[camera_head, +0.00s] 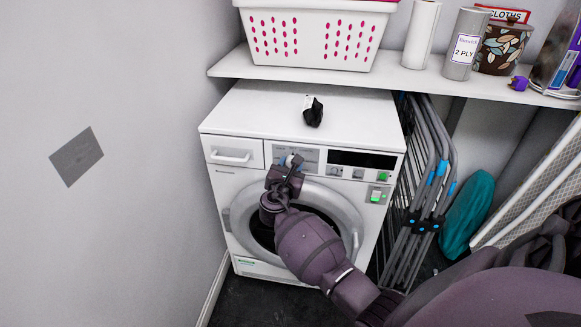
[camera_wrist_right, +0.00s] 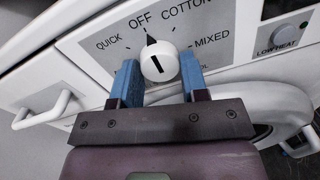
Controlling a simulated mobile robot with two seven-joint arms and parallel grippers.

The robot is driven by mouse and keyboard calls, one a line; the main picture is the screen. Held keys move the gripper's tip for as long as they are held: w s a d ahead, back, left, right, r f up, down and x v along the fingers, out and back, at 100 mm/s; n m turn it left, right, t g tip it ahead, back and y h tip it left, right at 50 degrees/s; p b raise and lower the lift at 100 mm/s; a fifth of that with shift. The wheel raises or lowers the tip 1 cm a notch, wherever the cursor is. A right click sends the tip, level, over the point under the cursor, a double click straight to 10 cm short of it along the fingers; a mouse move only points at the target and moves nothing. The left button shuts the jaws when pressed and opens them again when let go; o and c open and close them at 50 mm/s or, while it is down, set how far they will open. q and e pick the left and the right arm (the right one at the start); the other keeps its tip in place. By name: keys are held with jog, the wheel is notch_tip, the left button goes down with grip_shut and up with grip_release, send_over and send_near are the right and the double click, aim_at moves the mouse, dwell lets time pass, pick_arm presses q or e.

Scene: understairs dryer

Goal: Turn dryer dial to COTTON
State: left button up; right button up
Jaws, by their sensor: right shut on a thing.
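The dryer dial (camera_wrist_right: 158,64) is a round white knob with a black line on its face. In the right wrist view a black pointer at its top is towards the word OFF, with QUICK to the left and COTTON (camera_wrist_right: 187,6) and MIXED to the right. My right gripper (camera_wrist_right: 158,80) has its blue fingers on either side of the knob and is shut on it. In the head view the right gripper (camera_head: 291,161) is at the front panel of the white dryer (camera_head: 240,125) and mostly covers the dial. My left gripper is out of view.
A small black item (camera_head: 313,111) lies on the dryer top. A shelf (camera_head: 400,77) above holds a white basket (camera_head: 312,37) and rolls. A folded grey rack (camera_head: 420,180) stands close on the right. The low heat button (camera_wrist_right: 285,36) is right of the dial.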

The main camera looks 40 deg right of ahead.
jog(key=m, duration=0.4)
jog(key=shift+f, duration=0.1)
jog(key=m+b, duration=0.1)
jog(key=m, duration=0.2)
jog(key=shift+m+y, duration=0.3)
jog(key=shift+m, duration=0.4)
dwell(0.3)
jog(key=o, duration=0.9)
jog(key=shift+s+a+r, duration=0.1)
jog(key=shift+a+r, duration=0.05)
jog(key=shift+r, duration=0.05)
